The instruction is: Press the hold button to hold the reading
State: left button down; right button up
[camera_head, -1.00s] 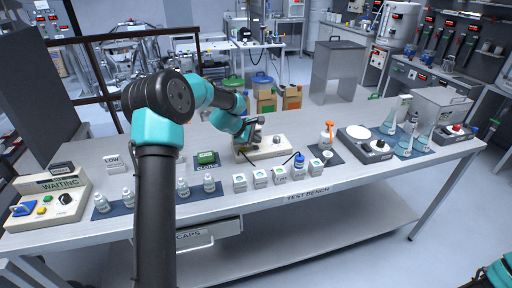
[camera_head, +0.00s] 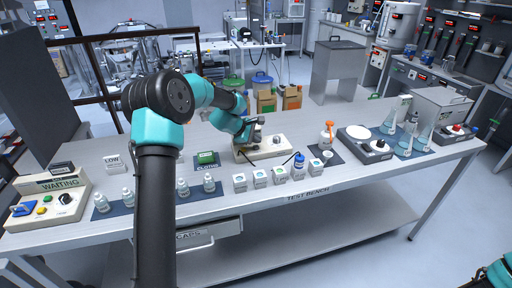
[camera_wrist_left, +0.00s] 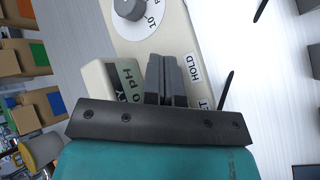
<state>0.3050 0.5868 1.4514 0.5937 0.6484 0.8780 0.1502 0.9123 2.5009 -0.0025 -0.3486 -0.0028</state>
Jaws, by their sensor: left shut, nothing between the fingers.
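The cream pH meter (camera_head: 268,148) stands near the middle of the bench, with a dial at its right end. My left gripper (camera_head: 245,148) is over the meter's left part. In the left wrist view, the shut, empty fingers (camera_wrist_left: 167,80) point down at the meter's cream panel (camera_wrist_left: 155,45), right beside the HOLD label (camera_wrist_left: 194,67). A numbered dial (camera_wrist_left: 130,8) and a display reading pH (camera_wrist_left: 128,82) also show. The hold button itself is hidden behind the fingers, so I cannot tell whether they touch it.
Several small white-labelled boxes (camera_head: 260,179) stand in front of the meter.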

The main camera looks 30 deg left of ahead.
aim_at(256, 147)
pick_arm(q)
jog(key=shift+f, duration=0.1)
jog(key=shift+f, duration=0.35)
jog(key=shift+f, duration=0.55)
dwell(0.9)
jog(key=shift+r, duration=1)
jog(key=shift+r, duration=0.1)
jog(key=shift+r, duration=2.4)
jog(key=shift+d, duration=0.1)
